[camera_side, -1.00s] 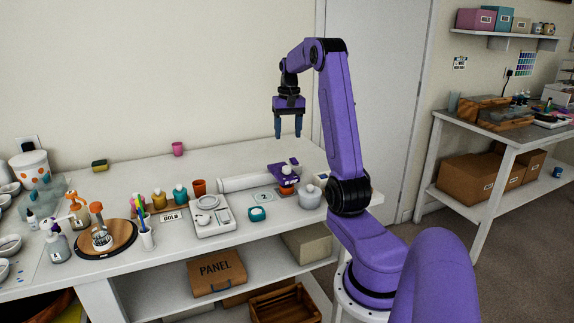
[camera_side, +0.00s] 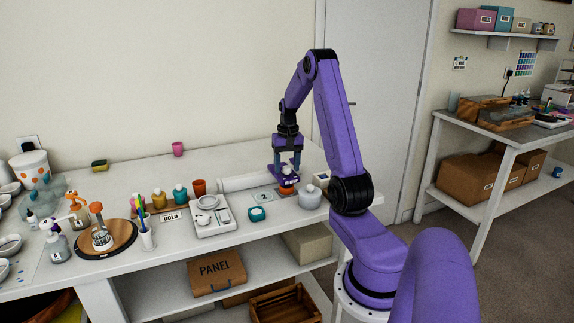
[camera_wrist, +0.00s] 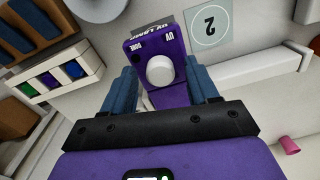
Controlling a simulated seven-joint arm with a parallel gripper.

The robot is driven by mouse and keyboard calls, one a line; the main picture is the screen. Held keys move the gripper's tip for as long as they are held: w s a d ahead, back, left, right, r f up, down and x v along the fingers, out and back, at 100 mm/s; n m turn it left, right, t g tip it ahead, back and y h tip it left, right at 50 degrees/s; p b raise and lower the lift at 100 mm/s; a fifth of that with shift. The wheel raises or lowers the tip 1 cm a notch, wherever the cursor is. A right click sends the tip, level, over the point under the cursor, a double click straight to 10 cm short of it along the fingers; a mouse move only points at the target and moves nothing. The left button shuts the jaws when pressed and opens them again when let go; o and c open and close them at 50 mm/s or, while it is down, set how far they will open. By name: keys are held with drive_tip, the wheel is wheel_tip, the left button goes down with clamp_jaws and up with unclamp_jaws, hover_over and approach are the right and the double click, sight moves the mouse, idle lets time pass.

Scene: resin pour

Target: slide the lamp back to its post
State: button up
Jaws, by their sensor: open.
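The purple UV lamp (camera_wrist: 154,92) has a round white knob on top and lettering on its end. In the side view the lamp (camera_side: 284,174) stands on the bench at the right, by an orange item under its front. My gripper (camera_wrist: 161,90) is open, with its blue fingers on either side of the lamp's purple body in the wrist view. In the side view my gripper (camera_side: 287,162) is low over the lamp. I cannot tell whether the fingers touch it. No post can be made out clearly.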

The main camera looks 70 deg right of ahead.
clamp_jaws()
drive_tip(key=w+a, duration=1.2)
drive_tip(key=shift+w+a, duration=0.25)
drive_tip(key=shift+r, duration=0.1)
unclamp_jaws()
drive_tip(key=shift+w, duration=0.1)
